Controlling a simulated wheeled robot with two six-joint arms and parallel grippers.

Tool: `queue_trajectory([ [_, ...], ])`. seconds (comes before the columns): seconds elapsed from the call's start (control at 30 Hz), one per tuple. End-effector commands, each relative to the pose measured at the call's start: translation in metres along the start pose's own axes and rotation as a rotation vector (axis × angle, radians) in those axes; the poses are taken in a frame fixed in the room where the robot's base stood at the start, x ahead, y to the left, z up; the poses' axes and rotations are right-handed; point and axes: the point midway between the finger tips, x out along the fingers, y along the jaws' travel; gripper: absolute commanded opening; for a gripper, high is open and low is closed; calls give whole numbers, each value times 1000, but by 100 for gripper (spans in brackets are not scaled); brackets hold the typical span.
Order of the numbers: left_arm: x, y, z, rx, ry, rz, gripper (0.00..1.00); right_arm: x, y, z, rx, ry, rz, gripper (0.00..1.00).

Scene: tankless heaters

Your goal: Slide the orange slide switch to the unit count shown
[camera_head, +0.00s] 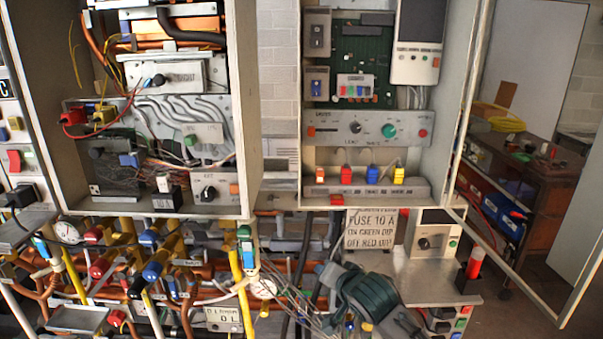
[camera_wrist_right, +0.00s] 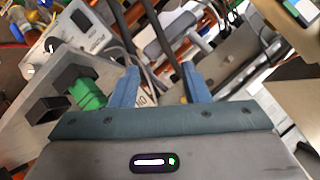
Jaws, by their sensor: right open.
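A small orange piece (camera_head: 311,131) sits at the left end of a grey control panel (camera_head: 340,142) inside the right open cabinet. It looks like the orange slide switch, but its slot and markings are too small to read. Another orange spot (camera_head: 234,188) shows at the lower right of the left cabinet. I cannot make out a unit count. My right gripper (camera_wrist_right: 160,85) is open, its two blue fingers apart, with nothing held between them. Its dark teal body also shows in the head view (camera_head: 365,293), low and below the right cabinet. My left gripper is not in view.
The panel also carries a black knob (camera_head: 355,127), a green knob (camera_head: 389,130) and a red button (camera_head: 422,132). A fuse sign (camera_head: 369,229) hangs below the cabinet. The open cabinet door (camera_head: 470,110) borders the right. Pipes and valves crowd the lower left.

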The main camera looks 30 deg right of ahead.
Motion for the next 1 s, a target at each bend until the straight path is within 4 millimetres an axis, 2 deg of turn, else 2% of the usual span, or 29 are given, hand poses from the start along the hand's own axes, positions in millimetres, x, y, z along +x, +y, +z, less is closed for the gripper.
queue_trajectory([
  [0.03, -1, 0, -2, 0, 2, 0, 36, -4, -16, -20, 47, 32, -33, 42],
  [0.17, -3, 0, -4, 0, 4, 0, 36, -19, -56, -72, 213, 102, -130, 42],
  [0.3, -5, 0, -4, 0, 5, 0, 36, -51, -106, -136, 433, 169, -275, 42],
  [0.4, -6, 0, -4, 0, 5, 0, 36, -78, -136, -176, 582, 195, -380, 42],
  [0.5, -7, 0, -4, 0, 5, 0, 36, -99, -155, -202, 689, 202, -456, 42],
  [0.6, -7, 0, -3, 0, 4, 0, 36, -111, -165, -216, 749, 202, -499, 42],
  [0.73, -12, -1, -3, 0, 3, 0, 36, -110, -171, -222, 775, 198, -513, 42],
  [0.87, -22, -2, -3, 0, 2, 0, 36, -97, -178, -229, 778, 196, -510, 42],
  [1.0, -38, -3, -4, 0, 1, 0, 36, -74, -189, -239, 779, 195, -509, 42],
])
